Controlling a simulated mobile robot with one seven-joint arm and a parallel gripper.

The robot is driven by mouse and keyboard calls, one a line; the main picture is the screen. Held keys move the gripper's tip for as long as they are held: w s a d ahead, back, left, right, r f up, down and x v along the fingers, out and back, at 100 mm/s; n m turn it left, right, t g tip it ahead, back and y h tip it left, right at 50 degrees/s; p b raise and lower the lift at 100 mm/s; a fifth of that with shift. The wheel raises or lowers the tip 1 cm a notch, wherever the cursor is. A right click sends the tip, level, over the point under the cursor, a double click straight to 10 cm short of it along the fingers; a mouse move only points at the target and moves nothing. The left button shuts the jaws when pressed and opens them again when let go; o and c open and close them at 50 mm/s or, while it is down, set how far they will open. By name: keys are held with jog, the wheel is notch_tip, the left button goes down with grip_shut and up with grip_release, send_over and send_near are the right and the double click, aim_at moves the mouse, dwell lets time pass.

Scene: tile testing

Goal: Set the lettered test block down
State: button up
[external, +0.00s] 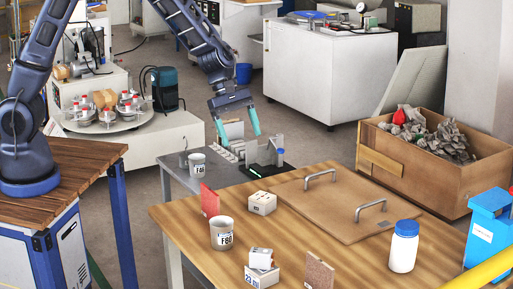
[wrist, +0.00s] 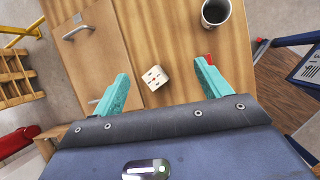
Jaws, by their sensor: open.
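A small cream block (external: 262,203) with dark marks on its side sits on the wooden table (external: 185,232), beside the board with handles. It also shows in the wrist view (wrist: 155,77), between my fingers in the picture. Another pale block (external: 262,277) with printed characters lies at the table's front, with a smaller white block (external: 261,258) on it. I cannot tell which is the lettered test block. My gripper (external: 239,135) is open and empty, raised above the table's far side and apart from the blocks. Its teal fingers are spread in the wrist view (wrist: 163,72).
A brown board (external: 335,215) with two metal handles lies right of the cream block. A labelled cup (external: 222,236) and a red plate (external: 209,199) stand left. A white jar (external: 403,248), blue container (external: 488,225) and speckled tile (external: 318,272) stand further forward. A grey bench (external: 180,172) adjoins behind.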

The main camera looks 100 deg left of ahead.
jog(key=s+d+r+m, duration=0.7)
jog(key=d+r, duration=0.1)
jog(key=r, duration=0.2)
jog(key=s+d+r+m, duration=0.7)
jog(key=d+r, duration=0.2)
jog(key=s+d+r+m+y, duration=0.1)
jog(key=s+d+r+m, duration=0.1)
jog(key=s+m, duration=0.4)
jog(key=s+d+r+m+y, duration=0.1)
jog(key=s+d+r+m, duration=0.2)
jog(key=s, duration=1)
jog(key=shift+s+r+m+y, duration=0.35)
jog(key=shift+r+m, duration=0.35)
jog(key=shift+m, duration=0.7)
jog(key=shift+d, duration=0.1)
